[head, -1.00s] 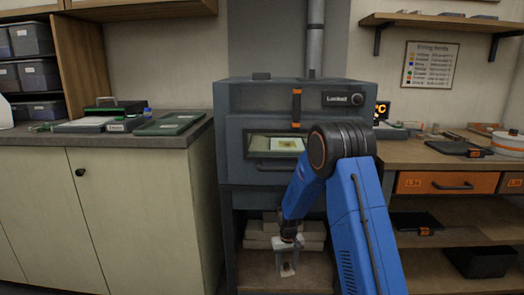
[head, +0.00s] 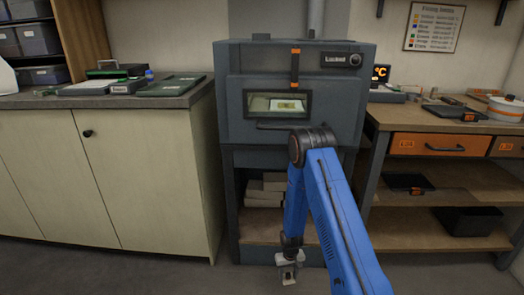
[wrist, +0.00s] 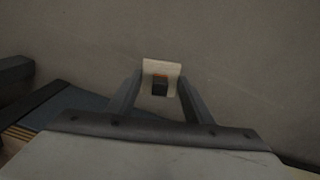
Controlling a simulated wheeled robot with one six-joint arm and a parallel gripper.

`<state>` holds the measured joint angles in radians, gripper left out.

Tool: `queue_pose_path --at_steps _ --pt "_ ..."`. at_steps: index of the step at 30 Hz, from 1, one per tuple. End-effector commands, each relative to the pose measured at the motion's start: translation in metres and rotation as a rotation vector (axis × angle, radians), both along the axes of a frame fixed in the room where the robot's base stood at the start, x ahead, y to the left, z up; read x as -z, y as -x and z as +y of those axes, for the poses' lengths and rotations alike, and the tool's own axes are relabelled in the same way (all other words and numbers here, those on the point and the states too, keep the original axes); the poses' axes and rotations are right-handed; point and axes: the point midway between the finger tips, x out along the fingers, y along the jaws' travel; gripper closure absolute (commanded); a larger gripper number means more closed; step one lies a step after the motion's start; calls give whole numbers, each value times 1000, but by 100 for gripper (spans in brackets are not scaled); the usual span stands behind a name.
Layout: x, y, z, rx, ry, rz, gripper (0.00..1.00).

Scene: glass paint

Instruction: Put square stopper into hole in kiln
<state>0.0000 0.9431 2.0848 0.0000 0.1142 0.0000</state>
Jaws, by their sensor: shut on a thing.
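The square stopper (wrist: 148,68) is a small pale square block with a dark and orange part at its middle. My gripper (wrist: 158,92) is shut on it, with a finger on each side. In the head view my gripper (head: 288,266) points down, low in front of the kiln's open base. The stopper is small there, at the gripper's lower end. The kiln (head: 236,105) is a blue-grey cabinet with a lit window, a front handle and a panel reading "Locked".
Pale slabs (head: 262,192) are stacked in the open space under the kiln. A cream cabinet (head: 110,185) with trays on top stands left. A wooden bench (head: 400,130) with orange drawers and shelves stands right. Grey floor (head: 150,280) is clear in front.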

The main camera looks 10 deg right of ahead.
Motion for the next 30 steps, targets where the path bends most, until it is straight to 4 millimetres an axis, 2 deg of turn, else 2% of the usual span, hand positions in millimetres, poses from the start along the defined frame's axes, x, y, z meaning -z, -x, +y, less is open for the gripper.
queue_pose_path --at_steps 24,30 --pt "-48 0 0 0 0 -1 77" --pt "-49 0 0 0 0 0 77"
